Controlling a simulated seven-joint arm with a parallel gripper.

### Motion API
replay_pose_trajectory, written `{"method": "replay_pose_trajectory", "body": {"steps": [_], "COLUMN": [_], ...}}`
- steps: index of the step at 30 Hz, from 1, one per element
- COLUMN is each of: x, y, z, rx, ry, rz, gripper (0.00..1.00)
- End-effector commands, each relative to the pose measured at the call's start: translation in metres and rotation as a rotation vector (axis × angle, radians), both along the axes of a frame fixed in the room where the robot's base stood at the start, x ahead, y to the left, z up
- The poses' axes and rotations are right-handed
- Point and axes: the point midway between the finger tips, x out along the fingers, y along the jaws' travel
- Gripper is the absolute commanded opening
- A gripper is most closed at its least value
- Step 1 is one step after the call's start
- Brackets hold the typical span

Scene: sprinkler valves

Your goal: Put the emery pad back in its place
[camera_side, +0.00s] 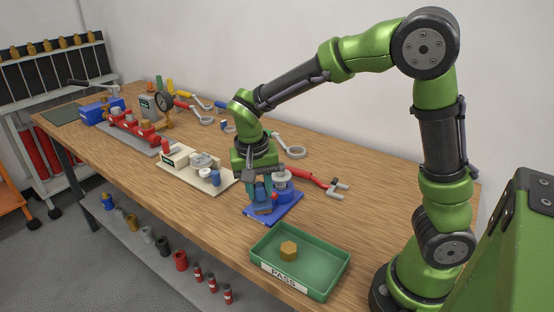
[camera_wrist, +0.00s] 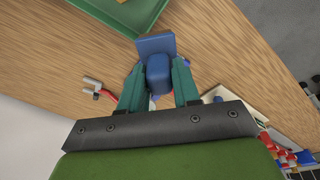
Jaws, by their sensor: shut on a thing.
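My gripper (camera_side: 262,192) points down over the blue base plate (camera_side: 286,208) near the front of the bench. Its teal fingers are shut on a blue block, which I take for the emery pad; it shows between them in the wrist view (camera_wrist: 158,70). The block's underside is hidden, so I cannot tell whether it touches the plate. A flat blue part (camera_wrist: 156,44) shows just beyond the block in the wrist view. A pale round fitting (camera_side: 283,179) with blue and red parts stands on the plate right behind the fingers.
A green PASS tray (camera_side: 335,262) holding a brass hex piece (camera_side: 289,250) lies to the front right. A cream fixture board (camera_side: 222,186) is to the left. A red-handled tool (camera_side: 315,178) lies behind. Red valves (camera_side: 130,125) stand farther left. Bare wood separates tray and blue plate.

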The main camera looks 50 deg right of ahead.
Motion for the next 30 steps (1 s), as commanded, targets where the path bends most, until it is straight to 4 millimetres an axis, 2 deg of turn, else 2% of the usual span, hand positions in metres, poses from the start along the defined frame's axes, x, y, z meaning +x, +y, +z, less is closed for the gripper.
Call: {"method": "replay_pose_trajectory", "body": {"steps": [7, 13, 17, 24, 30], "x": [-0.001, 0.007, 0.035, 0.095, 0.135], "y": [-0.001, 0.0, 0.001, 0.005, 0.008], "z": [-0.04, -0.054, -0.058, -0.064, -0.067], "rx": [0.05, 0.067, 0.066, 0.067, 0.067], "ry": [-0.046, -0.069, -0.072, -0.07, -0.07], "rz": [-0.001, 0.0, 0.0, 0.001, 0.002], "gripper": [0.0, 0.0, 0.0, 0.0, 0.0]}}
